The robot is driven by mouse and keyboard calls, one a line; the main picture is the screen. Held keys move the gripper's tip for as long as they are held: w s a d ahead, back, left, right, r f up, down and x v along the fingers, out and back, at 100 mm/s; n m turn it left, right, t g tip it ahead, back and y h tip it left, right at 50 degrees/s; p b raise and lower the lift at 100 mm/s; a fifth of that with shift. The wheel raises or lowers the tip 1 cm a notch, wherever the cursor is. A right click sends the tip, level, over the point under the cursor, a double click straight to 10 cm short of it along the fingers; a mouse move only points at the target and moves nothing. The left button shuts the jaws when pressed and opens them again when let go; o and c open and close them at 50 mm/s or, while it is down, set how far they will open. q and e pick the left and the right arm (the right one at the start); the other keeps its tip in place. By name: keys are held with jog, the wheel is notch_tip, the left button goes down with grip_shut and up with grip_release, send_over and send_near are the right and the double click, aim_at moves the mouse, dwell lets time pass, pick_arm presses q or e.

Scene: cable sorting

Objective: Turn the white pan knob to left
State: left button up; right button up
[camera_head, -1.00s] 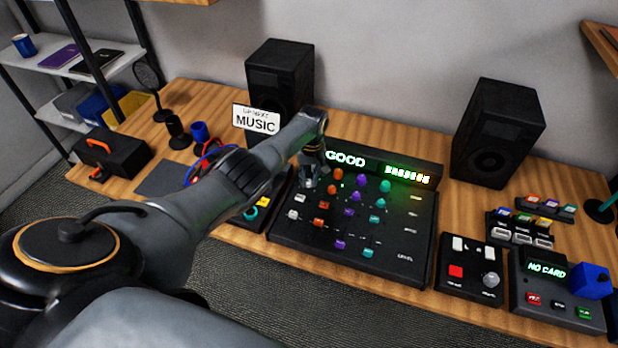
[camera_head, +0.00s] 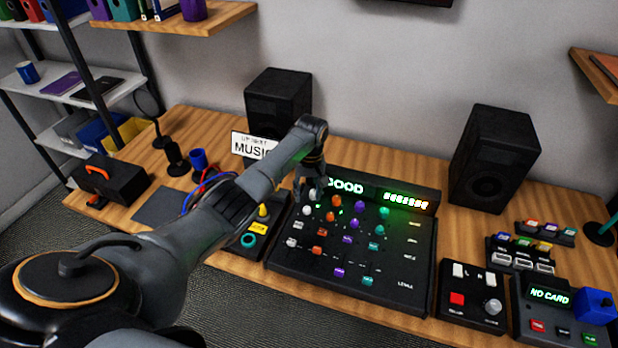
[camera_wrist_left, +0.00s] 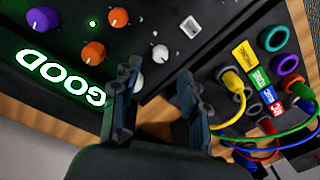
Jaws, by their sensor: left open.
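The black mixer panel (camera_head: 345,275) carries rows of white, orange, purple and teal knobs. In the head view, white knobs stand in its left column, one (camera_head: 308,210) below another (camera_head: 315,194) close to my gripper. Row labels are too small to read, so I cannot tell which is pan. My left gripper (camera_head: 308,185) is over the panel's upper left corner, open and empty. In the wrist view, its two fingers (camera_wrist_left: 160,85) are spread apart. One white knob (camera_wrist_left: 160,53) is clear beyond the fingertips; another (camera_wrist_left: 137,80) sits beside one finger, partly hidden. My right gripper is out of view.
A box with coloured rings and cables (camera_head: 258,228) stands left of the mixer. The MUSIC sign (camera_head: 250,146) and a black speaker (camera_head: 278,105) are behind my arm. A small button box (camera_head: 470,297) is right of the mixer.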

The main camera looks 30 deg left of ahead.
aim_at(309, 208)
pick_arm(q)
notch_tip(309, 208, up, 6)
jog(key=shift+d+r, duration=0.15)
jog(key=shift+r, duration=0.1)
dwell(0.5)
